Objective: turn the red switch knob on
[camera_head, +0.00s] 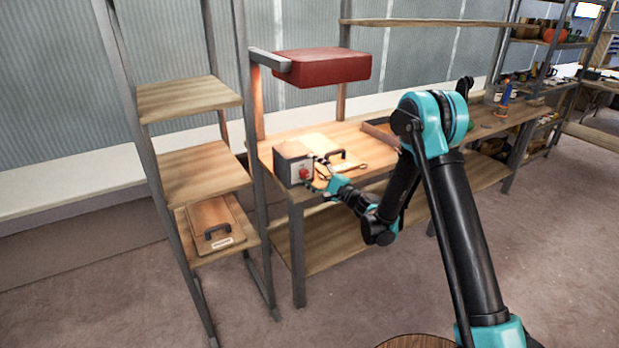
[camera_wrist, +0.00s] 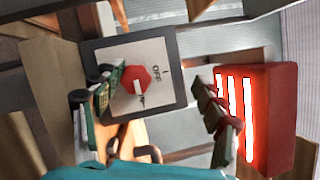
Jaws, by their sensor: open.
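The red switch knob (camera_head: 304,173) sits on the pale face of a dark box (camera_head: 281,172) at the left end of the workbench. In the wrist view the knob (camera_wrist: 137,77) shows turned sideways, with a white mark towards the picture's bottom. The lettering beside it looks like OFF; a smaller label near the mark is hard to read. My gripper (camera_head: 322,171) is open in front of the box. In the wrist view the knob lies between its fingers (camera_wrist: 158,78), close to the left finger, which partly overlaps it. I cannot tell whether they touch.
A red lamp head (camera_head: 325,66) hangs over the bench (camera_head: 355,138); its strips glow in the wrist view (camera_wrist: 265,105). A black-handled item and a tray (camera_head: 378,130) lie behind my gripper. A shelf rack (camera_head: 190,100) stands left.

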